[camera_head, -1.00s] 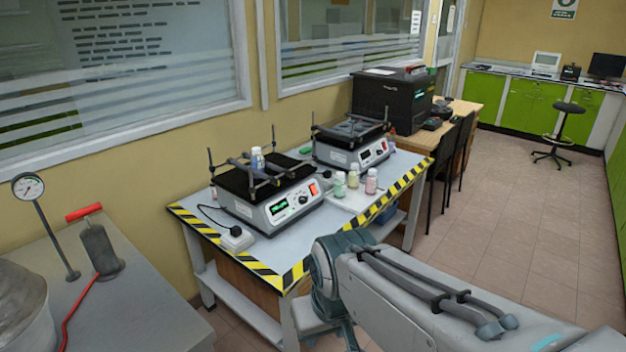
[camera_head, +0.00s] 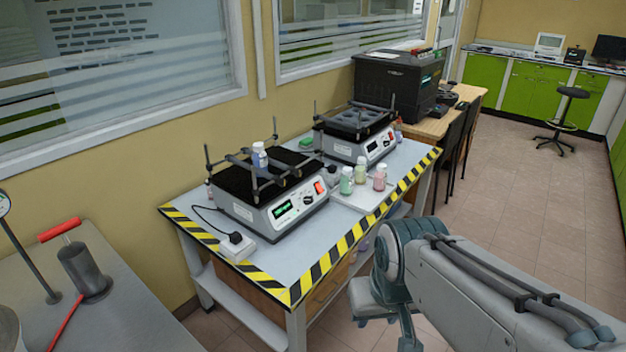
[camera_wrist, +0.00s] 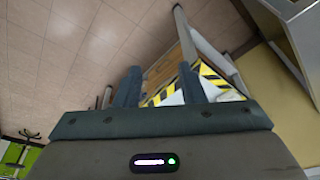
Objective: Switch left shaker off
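The left shaker (camera_head: 270,196) stands on the table (camera_head: 212,232) with yellow-black edge tape. Its front has a lit green display (camera_head: 283,208), a dark knob (camera_head: 308,199) and a red switch (camera_head: 319,187). One bottle (camera_head: 259,157) with a white cap stands on its black platform. A second shaker (camera_head: 357,135) stands behind it to the right. My gripper (camera_wrist: 158,84) shows in the wrist view with its two fingers apart and nothing between them. It is away from the shaker, which I cannot make out in that view. In the head view my arm hides the fingers.
Several capped bottles (camera_head: 361,170) stand on a white tray (camera_head: 350,199) right of the left shaker. A white socket block (camera_head: 238,246) with a black plug lies at the table's front left. A grey bench (camera_head: 130,290) is at left. Open floor (camera_head: 510,220) lies to the right.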

